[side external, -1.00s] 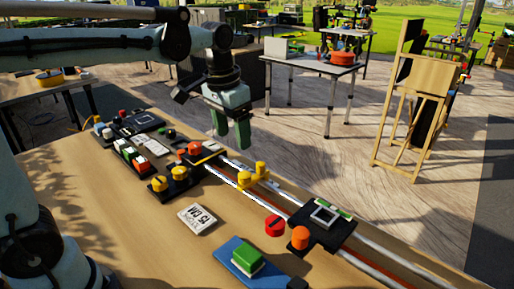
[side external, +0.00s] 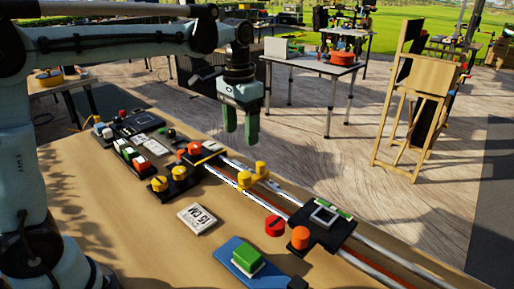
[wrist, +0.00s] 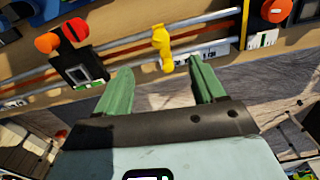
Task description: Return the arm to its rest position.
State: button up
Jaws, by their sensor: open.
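My gripper (side external: 241,128) is open and empty, with its green fingers pointing down. It hangs in the air above the far edge of the wooden table (side external: 130,215), in front of the patio floor. In the wrist view the two green fingers of my gripper (wrist: 160,88) are spread apart with nothing between them. Beyond the fingertips in that view is a yellow clamp (wrist: 162,48) on the metal rails.
The rails (side external: 375,272) carry a black carriage (side external: 322,229) and a yellow clamp (side external: 246,177). A green block on a blue base (side external: 240,262), a red knob (side external: 275,226), a white label card (side external: 197,218) and a button panel (side external: 130,150) are on the table. A wooden easel chair (side external: 418,90) stands behind.

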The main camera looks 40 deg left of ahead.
jog(key=s+f+t, duration=0.3)
jog(key=s, duration=0.3)
jog(key=s+f+n+t, duration=0.1)
jog(key=s+f+t, duration=0.2)
jog(key=s, duration=0.3)
jog(key=shift+s+t, duration=0.3)
jog(key=shift+t, duration=0.2)
